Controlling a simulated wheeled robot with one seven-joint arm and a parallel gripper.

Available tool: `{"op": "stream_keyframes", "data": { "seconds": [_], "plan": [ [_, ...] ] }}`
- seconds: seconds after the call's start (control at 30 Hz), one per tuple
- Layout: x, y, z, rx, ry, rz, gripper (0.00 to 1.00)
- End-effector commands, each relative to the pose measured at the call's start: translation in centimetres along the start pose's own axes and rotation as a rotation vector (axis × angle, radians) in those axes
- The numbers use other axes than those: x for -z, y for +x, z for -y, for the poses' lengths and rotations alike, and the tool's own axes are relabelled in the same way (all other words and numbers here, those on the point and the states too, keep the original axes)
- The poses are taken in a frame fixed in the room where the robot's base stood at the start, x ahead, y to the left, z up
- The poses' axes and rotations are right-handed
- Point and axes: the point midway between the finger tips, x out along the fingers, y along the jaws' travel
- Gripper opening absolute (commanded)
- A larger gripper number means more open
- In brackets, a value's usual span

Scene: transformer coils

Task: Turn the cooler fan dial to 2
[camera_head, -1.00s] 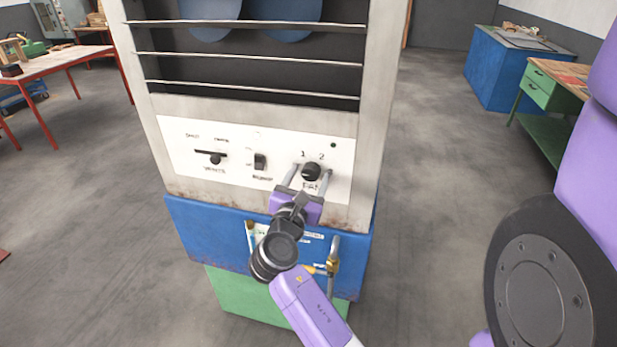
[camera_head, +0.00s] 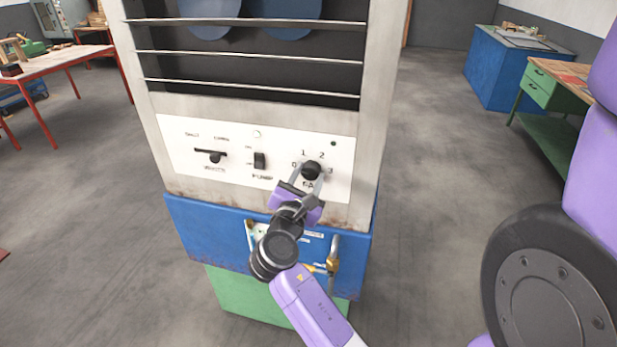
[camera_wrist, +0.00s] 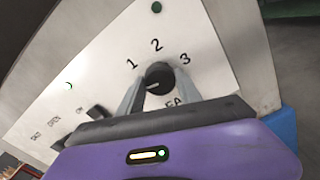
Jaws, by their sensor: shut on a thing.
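The fan dial (camera_head: 311,171) is a round black knob at the right end of the cooler's white control panel (camera_head: 230,180), with the numbers 0 to 3 around it. In the wrist view the dial (camera_wrist: 159,74) sits between my two grey fingers, below the 2. A small pale mark shows on its lower left side; the 0 is hidden there, so I cannot tell the setting for sure. My gripper (camera_head: 308,175) is shut on the dial from below and in front, one finger on each side, also seen in the wrist view (camera_wrist: 159,86). My left finger covers part of the panel.
A vents slider (camera_head: 214,157) and a pump switch (camera_head: 260,160) sit left of the dial. Below are a blue base (camera_head: 200,235) and brass-ended pipe fittings (camera_head: 333,262). A red-legged table (camera_head: 75,62) stands at left and a green workbench (camera_head: 548,100) at right.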

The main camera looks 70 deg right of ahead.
Motion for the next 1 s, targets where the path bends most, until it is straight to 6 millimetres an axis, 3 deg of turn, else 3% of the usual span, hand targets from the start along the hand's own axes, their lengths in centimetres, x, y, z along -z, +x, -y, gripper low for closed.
{"op": "stream_keyframes", "data": {
  "seconds": [1.0],
  "plan": [
    [0.33, -0.10, -0.05, -0.001, 0.966, -0.002, 0.01]
  ]
}}
